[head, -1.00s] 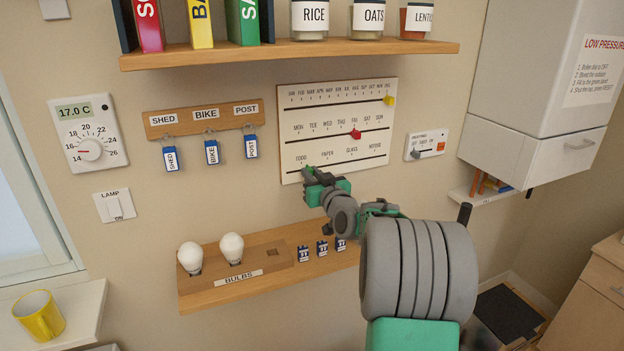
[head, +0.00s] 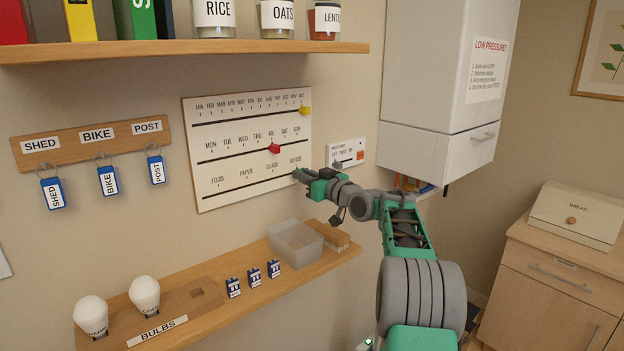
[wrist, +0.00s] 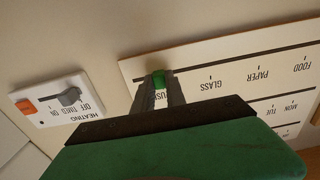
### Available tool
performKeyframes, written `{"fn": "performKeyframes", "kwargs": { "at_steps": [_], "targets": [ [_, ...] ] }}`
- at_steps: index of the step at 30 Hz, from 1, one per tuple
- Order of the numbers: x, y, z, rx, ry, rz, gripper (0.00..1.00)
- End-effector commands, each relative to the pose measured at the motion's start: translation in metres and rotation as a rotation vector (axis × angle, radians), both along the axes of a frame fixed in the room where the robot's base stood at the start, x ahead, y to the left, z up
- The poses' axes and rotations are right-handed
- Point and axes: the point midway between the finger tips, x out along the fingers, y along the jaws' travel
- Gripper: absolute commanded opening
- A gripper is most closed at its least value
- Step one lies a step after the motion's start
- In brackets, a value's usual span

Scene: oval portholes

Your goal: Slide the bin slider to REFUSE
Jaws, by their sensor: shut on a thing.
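The white slider board (head: 222,140) hangs on the wall with three slots for months, days and bins. My gripper (head: 298,174) is at the right end of the bottom slot. In the wrist view my gripper (wrist: 160,88) is shut on the green bin slider (wrist: 158,78), which sits at the partly covered label past GLASS. The yellow slider (head: 304,110) is at DEC and the red slider (head: 274,148) is at FRI.
A heating switch panel (head: 347,153) is close to the right of the board. Below is a wooden shelf (head: 330,256) with a clear box (head: 295,243) and small blue-and-white items. A shelf of jars (head: 200,50) is above.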

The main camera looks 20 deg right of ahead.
Motion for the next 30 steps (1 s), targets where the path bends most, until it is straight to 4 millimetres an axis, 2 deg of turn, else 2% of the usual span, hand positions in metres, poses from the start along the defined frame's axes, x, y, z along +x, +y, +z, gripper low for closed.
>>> {"fn": "performKeyframes", "kwargs": {
  "at_steps": [11,12,20,27,30],
  "targets": [
    [0.0018,-0.0019,0.0027,-0.002,-0.005,0.0,0.0],
    [0.0017,-0.0024,0.0029,-0.002,-0.006,-0.001,0.17],
    [0.0013,-0.0029,0.0019,-0.001,-0.003,-0.002,0.38],
    [0.0007,-0.0028,0.001,0.0,-0.002,-0.001,0.38],
    [-0.007,-0.006,0.0005,-0.002,-0.004,-0.003,0.38]
  ]
}}
